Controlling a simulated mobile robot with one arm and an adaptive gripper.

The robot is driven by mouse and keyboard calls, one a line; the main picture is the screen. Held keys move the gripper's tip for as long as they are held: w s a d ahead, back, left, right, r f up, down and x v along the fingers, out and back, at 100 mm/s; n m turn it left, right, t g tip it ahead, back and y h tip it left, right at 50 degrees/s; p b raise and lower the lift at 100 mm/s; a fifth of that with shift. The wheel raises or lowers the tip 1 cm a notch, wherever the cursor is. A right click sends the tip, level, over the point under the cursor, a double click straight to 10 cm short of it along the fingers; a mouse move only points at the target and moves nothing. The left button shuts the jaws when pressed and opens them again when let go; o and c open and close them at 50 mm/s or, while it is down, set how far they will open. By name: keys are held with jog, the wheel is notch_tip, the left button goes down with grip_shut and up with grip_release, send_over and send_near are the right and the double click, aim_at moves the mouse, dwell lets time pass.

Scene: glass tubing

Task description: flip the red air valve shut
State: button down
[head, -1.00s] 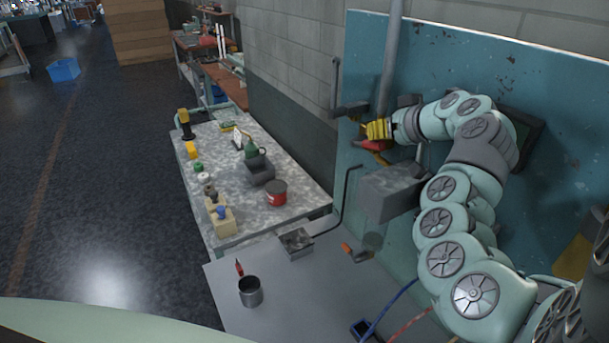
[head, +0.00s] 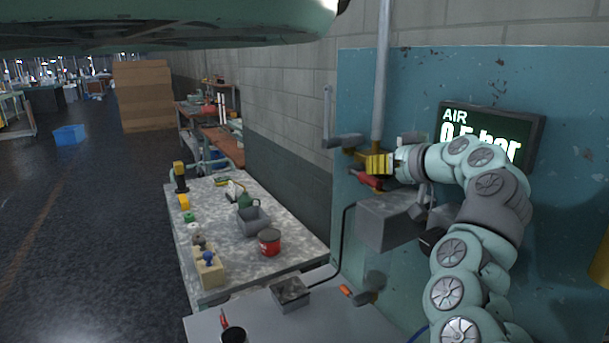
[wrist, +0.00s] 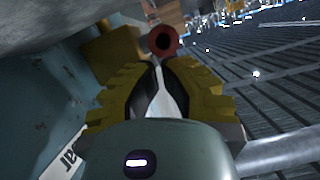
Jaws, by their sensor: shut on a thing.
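The red air valve (head: 367,180) is on the blue panel at the foot of the grey vertical pipe in the head view. Its handle shows just below my yellow fingers. My gripper (head: 375,163) is at the valve, with its fingers close together. In the wrist view, the round red end of the valve handle (wrist: 163,40) shows at the tips of my gripper (wrist: 156,66). The fingers are shut on the handle, but they hide the exact contact. A brass-coloured part (wrist: 105,55) is beside it. My arm partly covers the AIR display (head: 487,135), reading in bar.
A grey box (head: 385,222) sticks out from the panel below the valve. A lever (head: 344,141) is left of it. The bench (head: 310,262) at left holds a red can (head: 269,242), a grey bin (head: 253,222) and several small items. The floor at far left is open.

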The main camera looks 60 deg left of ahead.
dwell(0.5)
jog(key=shift+v, duration=3.75)
